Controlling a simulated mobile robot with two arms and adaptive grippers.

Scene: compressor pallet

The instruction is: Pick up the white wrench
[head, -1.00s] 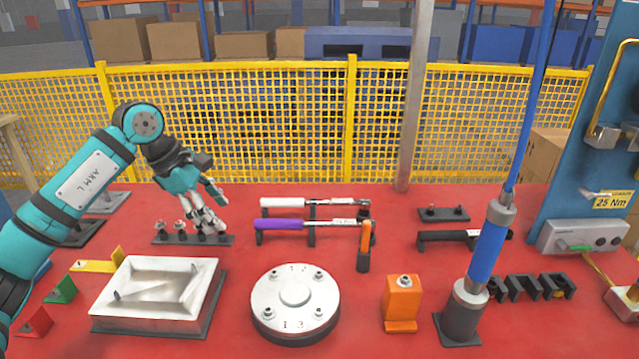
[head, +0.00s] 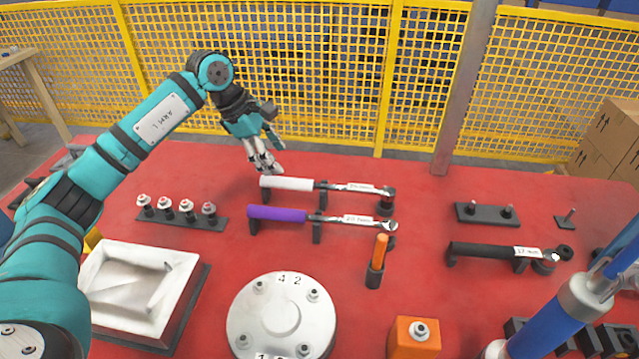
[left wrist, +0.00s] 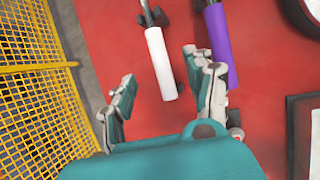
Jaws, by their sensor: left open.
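The white wrench (head: 287,184) has a white handle and a metal shaft with a label. It lies across low black supports on the red table, behind the purple wrench (head: 277,213). My left gripper (head: 265,168) is open and empty, just behind and left of the white handle's end. In the left wrist view the white handle (left wrist: 160,62) points in between the open fingers (left wrist: 160,88), and the purple handle (left wrist: 217,50) is to the right, beyond the right finger. I cannot see my right gripper.
A rack of several bolts (head: 180,213) stands left of the wrenches. An orange-handled tool (head: 379,257) stands upright to their right. A black wrench (head: 485,250) lies further right. A white tray (head: 130,290) and round flange (head: 280,315) are in front. A yellow fence (head: 300,75) closes the back.

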